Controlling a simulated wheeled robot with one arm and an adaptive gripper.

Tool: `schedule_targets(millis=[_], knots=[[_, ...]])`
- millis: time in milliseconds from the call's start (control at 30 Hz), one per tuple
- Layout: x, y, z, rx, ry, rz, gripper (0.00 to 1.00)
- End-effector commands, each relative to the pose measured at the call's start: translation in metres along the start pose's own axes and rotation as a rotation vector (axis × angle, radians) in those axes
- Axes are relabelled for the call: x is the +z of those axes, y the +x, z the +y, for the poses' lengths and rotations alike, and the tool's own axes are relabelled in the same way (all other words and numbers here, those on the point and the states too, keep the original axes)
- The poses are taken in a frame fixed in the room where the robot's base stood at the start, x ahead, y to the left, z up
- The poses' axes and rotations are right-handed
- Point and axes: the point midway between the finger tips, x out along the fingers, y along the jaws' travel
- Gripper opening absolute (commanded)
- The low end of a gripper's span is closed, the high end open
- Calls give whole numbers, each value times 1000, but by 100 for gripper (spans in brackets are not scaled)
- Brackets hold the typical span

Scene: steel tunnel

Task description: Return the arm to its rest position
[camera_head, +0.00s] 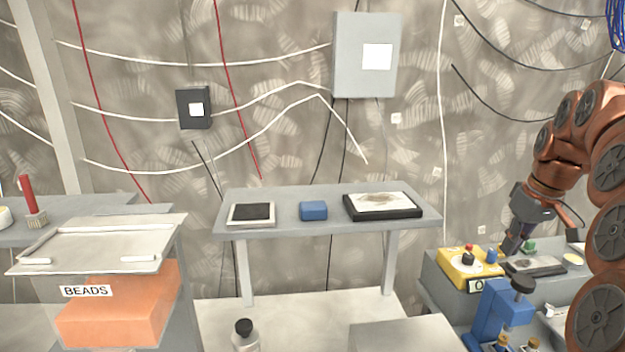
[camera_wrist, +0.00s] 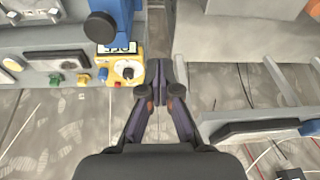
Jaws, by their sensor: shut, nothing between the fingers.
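My gripper (camera_head: 510,241) hangs at the right side of the head view, at the end of my copper-coloured arm, pointing down over the grey bench with the yellow box. In the wrist view my gripper (camera_wrist: 160,88) has its two fingers together with nothing between them. The yellow control box (camera_head: 462,270) with a black knob sits just left of the fingers in the head view. It also shows in the wrist view (camera_wrist: 122,68), left of the fingertips. I cannot tell how far above the bench the fingertips are.
A blue vise-like device (camera_head: 492,310) stands in front of the yellow box. A grey table (camera_head: 290,226) in the middle holds a blue block (camera_head: 313,211) and two flat trays.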

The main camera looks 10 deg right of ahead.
Motion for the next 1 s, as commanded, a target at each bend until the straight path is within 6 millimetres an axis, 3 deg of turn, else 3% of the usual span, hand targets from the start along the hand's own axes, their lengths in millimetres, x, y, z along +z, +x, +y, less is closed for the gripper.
schedule_targets(millis=[33,200,500,800,1000], knots=[[2,4,-22,-12,-17,-16,0],[16,17,-86,-36,-46,-62,0],[71,44,-182,-53,-69,-162,0],[156,74,-248,-35,-54,-266,0],[221,95,-274,-5,-22,-328,0]])
